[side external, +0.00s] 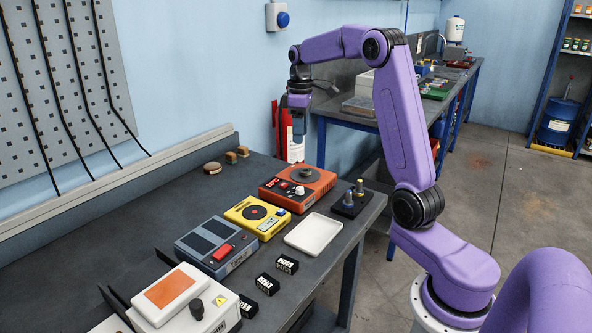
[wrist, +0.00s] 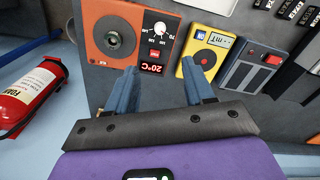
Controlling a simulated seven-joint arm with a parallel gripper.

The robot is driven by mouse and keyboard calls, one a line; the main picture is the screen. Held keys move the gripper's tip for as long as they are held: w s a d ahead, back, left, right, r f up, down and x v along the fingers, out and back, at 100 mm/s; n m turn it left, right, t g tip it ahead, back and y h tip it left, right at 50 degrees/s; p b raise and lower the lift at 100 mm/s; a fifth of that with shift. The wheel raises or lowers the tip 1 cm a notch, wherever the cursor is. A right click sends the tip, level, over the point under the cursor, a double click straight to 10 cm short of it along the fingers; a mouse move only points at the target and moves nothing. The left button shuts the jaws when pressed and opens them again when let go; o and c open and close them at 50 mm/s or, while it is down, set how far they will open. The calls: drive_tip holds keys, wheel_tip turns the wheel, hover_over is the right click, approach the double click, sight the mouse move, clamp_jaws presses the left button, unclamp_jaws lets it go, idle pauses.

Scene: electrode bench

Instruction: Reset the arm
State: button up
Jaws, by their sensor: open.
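My purple arm stands at the right of the bench in the side external view, bent over with its wrist at the back. My gripper (side external: 298,128) points down, high above the far end of the dark bench (side external: 130,225). In the wrist view my gripper (wrist: 159,75) shows two blue-grey fingers spread apart with nothing between them. The orange hot plate (side external: 313,190) lies below and beyond the fingertips; in the wrist view the hot plate (wrist: 98,54) shows a round dark plate, a white dial and a red 20°C display.
The bench holds a yellow meter (side external: 238,218), a blue-grey box with a red switch (side external: 193,248), a white unit with an orange panel (side external: 195,304), a white tray (side external: 300,246), small black blocks (side external: 287,264) and a black stand (side external: 340,206). A red fire extinguisher (wrist: 25,98) stands beside the bench.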

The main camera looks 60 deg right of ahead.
drive_tip(key=s+a+f+n, duration=0.15)
drive_tip(key=s+a, duration=0.35)
drive_tip(key=a, duration=0.6)
drive_tip(key=s+a+n, duration=0.2)
drive_tip(key=s+a, duration=0.3)
drive_tip(key=a, duration=0.5)
drive_tip(key=s+a+f+n, duration=0.2)
drive_tip(key=s, duration=0.9)
drive_tip(key=s+a+f+n, duration=0.2)
drive_tip(key=s+f, duration=0.1)
drive_tip(key=s, duration=0.8)
drive_tip(key=shift+a+f, duration=0.15)
drive_tip(key=shift+a, duration=0.2)
